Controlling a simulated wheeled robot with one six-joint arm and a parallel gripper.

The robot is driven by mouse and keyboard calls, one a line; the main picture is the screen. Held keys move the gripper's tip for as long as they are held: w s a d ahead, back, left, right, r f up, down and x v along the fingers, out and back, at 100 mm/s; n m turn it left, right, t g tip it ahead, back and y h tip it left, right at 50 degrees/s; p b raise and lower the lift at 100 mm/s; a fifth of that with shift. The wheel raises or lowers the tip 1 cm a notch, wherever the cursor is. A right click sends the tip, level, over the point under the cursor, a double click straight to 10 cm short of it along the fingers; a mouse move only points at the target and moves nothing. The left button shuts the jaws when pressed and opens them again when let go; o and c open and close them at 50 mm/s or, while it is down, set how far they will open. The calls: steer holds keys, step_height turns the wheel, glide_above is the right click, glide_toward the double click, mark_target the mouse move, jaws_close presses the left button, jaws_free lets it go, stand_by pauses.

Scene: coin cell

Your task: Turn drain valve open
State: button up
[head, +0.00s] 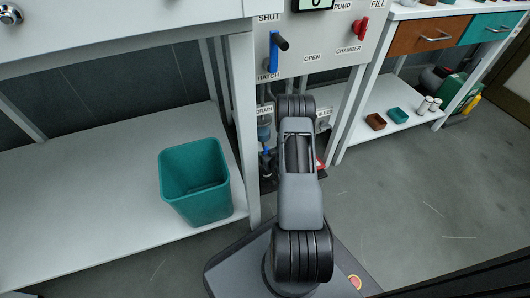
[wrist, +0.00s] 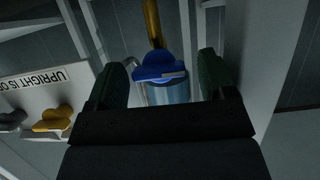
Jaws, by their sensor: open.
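In the head view, a blue-handled valve (head: 266,158) sits low under the DRAIN label (head: 264,110), partly covered by my arm. In the wrist view, its blue handle (wrist: 160,66) lies between the two dark green fingers of my gripper (wrist: 166,76). The fingers are open, with a gap on each side of the handle. A clear light-blue cylinder (wrist: 167,93) adjoins the handle, and a brass-coloured pipe (wrist: 153,24) runs from its other side. My gripper's fingers are hidden behind my arm in the head view.
An upside-down sign reading "UPRIGHT IS O..." (wrist: 32,85) and a yellow knob (wrist: 53,119) show beside the fingers. A white post (wrist: 270,60) stands to the right. A teal bin (head: 195,185) rests on the left shelf. A blue hatch lever (head: 273,55) is above.

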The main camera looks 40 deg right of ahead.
steer(key=shift+w+d+f, duration=0.15)
steer(key=shift+w+f, duration=0.05)
steer(key=shift+w, duration=0.2)
steer(key=shift+c, duration=0.2)
steer(key=c, duration=0.9)
